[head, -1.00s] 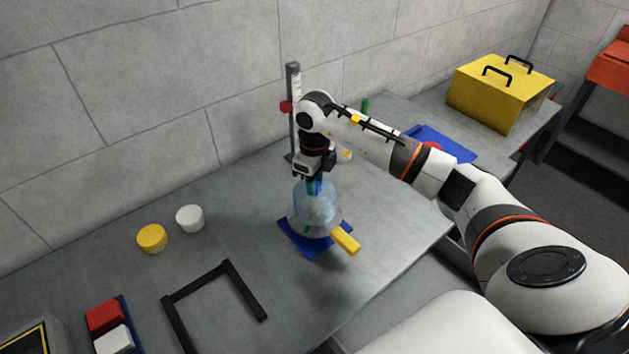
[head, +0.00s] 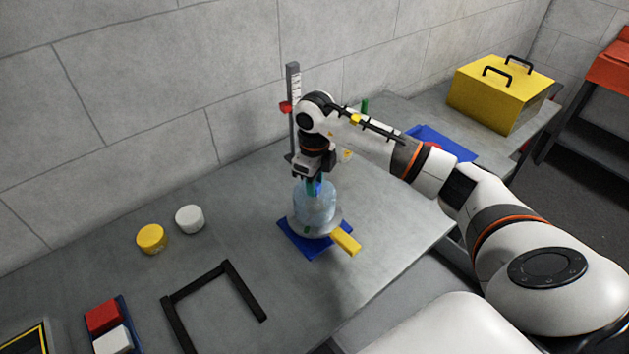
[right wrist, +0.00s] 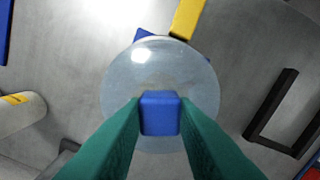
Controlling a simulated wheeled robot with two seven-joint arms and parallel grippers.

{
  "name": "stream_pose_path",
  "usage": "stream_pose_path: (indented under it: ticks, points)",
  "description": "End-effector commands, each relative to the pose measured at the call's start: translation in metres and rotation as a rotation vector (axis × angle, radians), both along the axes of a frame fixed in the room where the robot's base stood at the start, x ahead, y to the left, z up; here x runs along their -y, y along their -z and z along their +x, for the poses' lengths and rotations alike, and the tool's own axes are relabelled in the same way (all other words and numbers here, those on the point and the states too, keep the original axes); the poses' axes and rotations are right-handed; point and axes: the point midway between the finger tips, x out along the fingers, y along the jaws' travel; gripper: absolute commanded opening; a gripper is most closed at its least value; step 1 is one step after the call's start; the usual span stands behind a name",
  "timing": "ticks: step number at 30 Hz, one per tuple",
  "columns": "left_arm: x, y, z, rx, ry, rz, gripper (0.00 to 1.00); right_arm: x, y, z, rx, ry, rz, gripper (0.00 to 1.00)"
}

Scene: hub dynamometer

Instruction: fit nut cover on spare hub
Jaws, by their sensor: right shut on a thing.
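My right gripper (head: 314,186) points straight down, its green fingers shut on the blue knob (right wrist: 160,113) of the clear dome-shaped nut cover (head: 313,207). The cover also shows in the right wrist view (right wrist: 125,90), below the fingertips. It is upright over the spare hub, a grey round piece (head: 329,231) on a blue pad (head: 310,248). The cover hides most of the hub. I cannot tell whether its rim is fully seated. My left gripper is not in view.
A yellow bar (head: 346,243) sticks out at the hub's front right. Behind stands an upright scale (head: 293,105) with a red slider. White (head: 190,218) and yellow (head: 151,239) cups and a black frame (head: 243,290) are to the left. A yellow case (head: 490,97) is at the back right.

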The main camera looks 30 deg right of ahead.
Motion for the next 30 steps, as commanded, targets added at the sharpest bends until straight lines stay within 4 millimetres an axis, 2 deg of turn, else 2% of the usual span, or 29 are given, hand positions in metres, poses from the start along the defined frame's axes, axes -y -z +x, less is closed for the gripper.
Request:
stream_pose_path:
  ticks: [15, 16, 17, 26, 30]
  points:
    - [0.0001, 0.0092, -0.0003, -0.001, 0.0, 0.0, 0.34, 0.0001, 0.0113, 0.0, 0.0, 0.0, 0.0, 0.0]
    - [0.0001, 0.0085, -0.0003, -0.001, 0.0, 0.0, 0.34, 0.0001, 0.0105, 0.0002, 0.0, 0.0, 0.0, 0.28]
    - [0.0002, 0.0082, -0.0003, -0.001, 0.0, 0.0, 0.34, 0.0001, 0.0102, 0.0002, 0.0, 0.0, 0.0, 0.33]
    - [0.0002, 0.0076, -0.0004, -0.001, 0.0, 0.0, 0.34, 0.0001, 0.0096, 0.0, 0.0, 0.0, 0.0, 0.34]
    - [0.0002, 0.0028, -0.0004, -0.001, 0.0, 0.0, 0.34, 0.0002, 0.0029, 0.0001, 0.0, 0.0, -0.001, 0.34]
